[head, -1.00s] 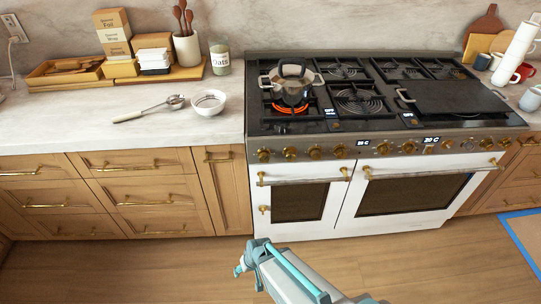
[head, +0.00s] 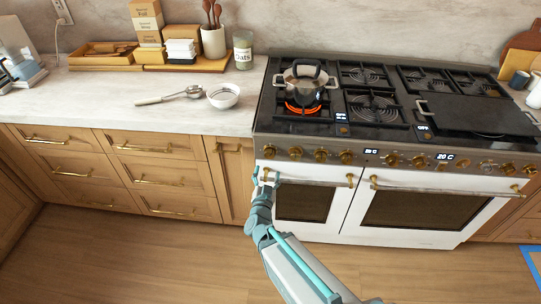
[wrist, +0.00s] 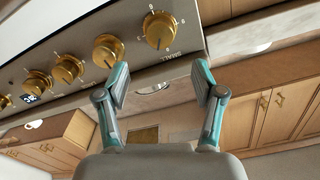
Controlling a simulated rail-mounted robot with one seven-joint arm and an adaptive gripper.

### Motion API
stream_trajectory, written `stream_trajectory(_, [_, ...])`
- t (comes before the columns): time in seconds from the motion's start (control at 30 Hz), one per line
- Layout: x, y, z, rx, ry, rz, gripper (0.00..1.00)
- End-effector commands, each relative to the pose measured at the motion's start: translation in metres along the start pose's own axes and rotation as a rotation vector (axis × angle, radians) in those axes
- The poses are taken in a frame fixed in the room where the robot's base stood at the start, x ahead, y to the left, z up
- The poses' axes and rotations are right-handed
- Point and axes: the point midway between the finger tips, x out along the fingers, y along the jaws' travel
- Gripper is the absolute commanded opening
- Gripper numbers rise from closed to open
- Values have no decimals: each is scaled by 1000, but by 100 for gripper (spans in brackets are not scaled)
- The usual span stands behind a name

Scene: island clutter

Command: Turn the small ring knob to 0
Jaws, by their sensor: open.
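The knob marked SMALL (wrist: 160,30) is round and brass, at the end of the stove's front panel in the wrist view. In the head view it appears to be the leftmost knob (head: 269,151). Which number it points to is too small to read. My gripper (wrist: 160,82) is open and empty, its two fingers apart, with the knob beyond the fingertips and not touched. In the head view my gripper (head: 265,178) is at the stove's front left, just below the leftmost knob.
More brass knobs (wrist: 107,50) run along the panel. A door handle bar (head: 310,181) lies just below. A kettle-like pot (head: 306,82) stands over a glowing red burner. A bowl (head: 223,96) and spoon rest on the counter at left.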

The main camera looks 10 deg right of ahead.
Motion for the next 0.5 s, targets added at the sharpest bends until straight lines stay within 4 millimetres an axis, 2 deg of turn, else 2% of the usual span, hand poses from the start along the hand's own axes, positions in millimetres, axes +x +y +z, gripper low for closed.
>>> stream_trajectory(0.23, [27, 1, 5, -2, -1, -2, 68])
stream_trajectory(0.5, [76, -2, 1, -3, -3, -3, 68])
